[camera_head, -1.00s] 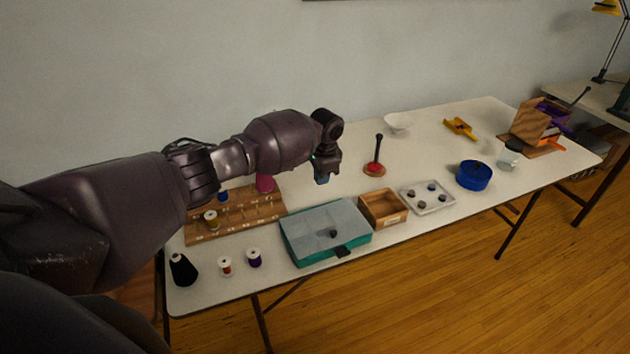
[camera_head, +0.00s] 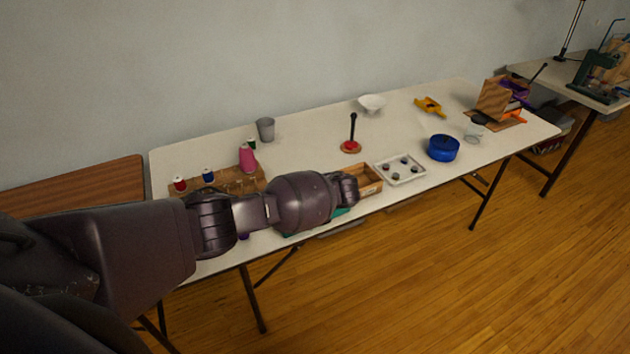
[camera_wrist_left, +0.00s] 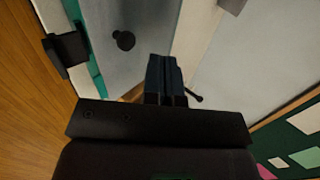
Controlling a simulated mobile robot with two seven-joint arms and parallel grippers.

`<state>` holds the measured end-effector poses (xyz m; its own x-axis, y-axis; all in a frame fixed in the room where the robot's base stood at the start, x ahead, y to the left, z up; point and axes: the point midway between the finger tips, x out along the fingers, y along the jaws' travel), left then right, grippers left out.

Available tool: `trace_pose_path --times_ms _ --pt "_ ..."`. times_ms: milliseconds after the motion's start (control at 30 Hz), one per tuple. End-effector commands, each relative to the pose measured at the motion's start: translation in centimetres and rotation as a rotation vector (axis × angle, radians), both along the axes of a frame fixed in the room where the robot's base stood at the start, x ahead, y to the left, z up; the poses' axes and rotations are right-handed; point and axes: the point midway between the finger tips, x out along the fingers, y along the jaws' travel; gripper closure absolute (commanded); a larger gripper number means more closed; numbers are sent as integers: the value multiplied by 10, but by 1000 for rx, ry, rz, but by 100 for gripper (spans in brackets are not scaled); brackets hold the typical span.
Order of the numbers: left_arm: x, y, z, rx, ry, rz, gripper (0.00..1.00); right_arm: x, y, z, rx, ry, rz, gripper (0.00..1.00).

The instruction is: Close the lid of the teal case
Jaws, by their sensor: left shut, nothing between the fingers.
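The teal case (camera_head: 338,214) is mostly hidden behind my left arm in the head view; only bits of teal show near the table's front edge. In the left wrist view its teal edge (camera_wrist_left: 97,82) runs along the left, beside a flat grey panel (camera_wrist_left: 150,25) with a dark round knob (camera_wrist_left: 123,40). A black latch (camera_wrist_left: 66,48) sticks out at that edge. I cannot tell whether the lid is fully down. My left gripper (camera_wrist_left: 164,72) is shut and empty, in front of the grey panel; contact is unclear. It is hidden in the head view.
The wooden box (camera_head: 366,180) lies just right of my left wrist, then a white tray (camera_head: 401,169) and a blue round tin (camera_head: 443,148). The spool board (camera_head: 240,182) is behind my arm. A red-based stand (camera_head: 351,147) is farther back. The table's back middle is mostly clear.

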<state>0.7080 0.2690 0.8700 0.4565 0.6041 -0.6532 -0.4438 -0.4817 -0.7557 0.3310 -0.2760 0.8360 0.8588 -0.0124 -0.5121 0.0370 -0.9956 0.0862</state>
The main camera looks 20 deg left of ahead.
Motion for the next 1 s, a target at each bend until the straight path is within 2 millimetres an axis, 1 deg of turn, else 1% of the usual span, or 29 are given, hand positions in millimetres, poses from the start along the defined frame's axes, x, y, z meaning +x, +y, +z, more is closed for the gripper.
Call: trace_pose_path --times_ms 33,100,400,600,1000 --pt "-3 -3 -9 17 -9 0 100 -1 0 -4 0 3 0 0" --pt "-5 -5 -16 12 -7 2 100 -1 0 -8 0 6 -1 0" --pt "-10 -11 -37 11 -7 2 100 -4 -1 -18 0 15 -2 0" --pt "-10 -13 -43 12 -7 2 100 -8 -1 -21 0 21 -3 0" --pt "-10 -13 -43 12 -7 2 100 -6 -1 -18 1 14 -3 0"
